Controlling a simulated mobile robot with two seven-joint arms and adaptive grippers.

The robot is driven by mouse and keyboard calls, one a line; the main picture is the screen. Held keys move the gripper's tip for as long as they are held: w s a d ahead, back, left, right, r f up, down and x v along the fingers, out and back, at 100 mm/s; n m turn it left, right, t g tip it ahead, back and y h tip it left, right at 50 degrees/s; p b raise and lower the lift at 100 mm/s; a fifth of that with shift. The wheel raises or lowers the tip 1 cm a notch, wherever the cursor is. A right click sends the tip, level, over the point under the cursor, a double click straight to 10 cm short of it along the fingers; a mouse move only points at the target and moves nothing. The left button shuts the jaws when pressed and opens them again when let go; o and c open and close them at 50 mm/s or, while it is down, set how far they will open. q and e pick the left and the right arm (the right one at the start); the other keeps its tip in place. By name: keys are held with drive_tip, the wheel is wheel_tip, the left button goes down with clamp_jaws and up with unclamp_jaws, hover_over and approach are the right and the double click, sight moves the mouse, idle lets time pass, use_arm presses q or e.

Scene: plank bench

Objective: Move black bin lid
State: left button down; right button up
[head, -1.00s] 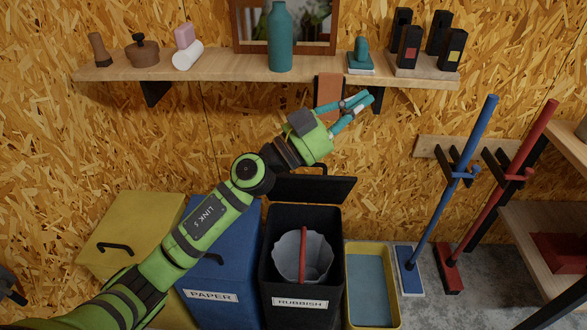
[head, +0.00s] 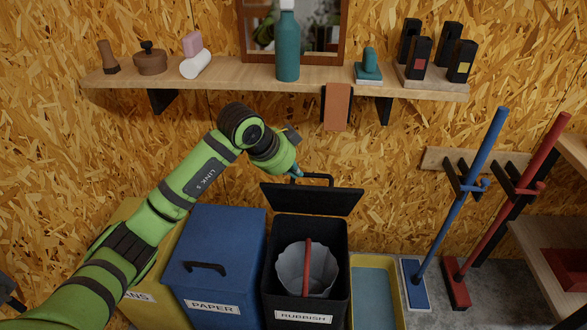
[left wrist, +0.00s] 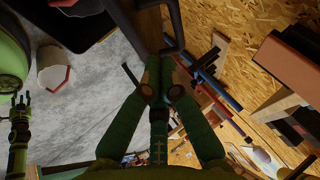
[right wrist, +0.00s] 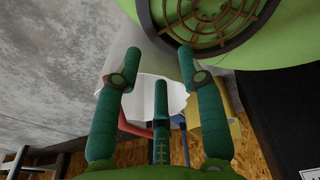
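The black bin lid (head: 312,199) stands raised and tilted at the back of the black RUBBISH bin (head: 304,317). Its handle (head: 318,177) sticks up behind its top edge. My left gripper (head: 297,172) is at the left end of the handle; its fingertips are mostly hidden in the head view. In the left wrist view its fingers (left wrist: 160,60) are drawn together beside the dark handle (left wrist: 174,22), with nothing clear between them. Contact with the handle cannot be told. My right gripper (right wrist: 160,52) is open and empty, low near a green part of me.
The blue PAPER bin (head: 225,245) stands left, a yellow tub (head: 388,317) right. A shelf (head: 230,77) with bottle (head: 287,50) hangs above. Blue (head: 460,190) and red brooms (head: 515,195) are at right.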

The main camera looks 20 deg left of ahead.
sight(312, 194)
use_arm(q)
drive_tip(key=x, duration=0.7)
drive_tip(key=shift+d, duration=0.1)
use_arm(e)
drive_tip(key=shift+s+a, duration=0.15)
drive_tip(key=shift+s, duration=0.5)
drive_tip(key=shift+w, duration=0.25)
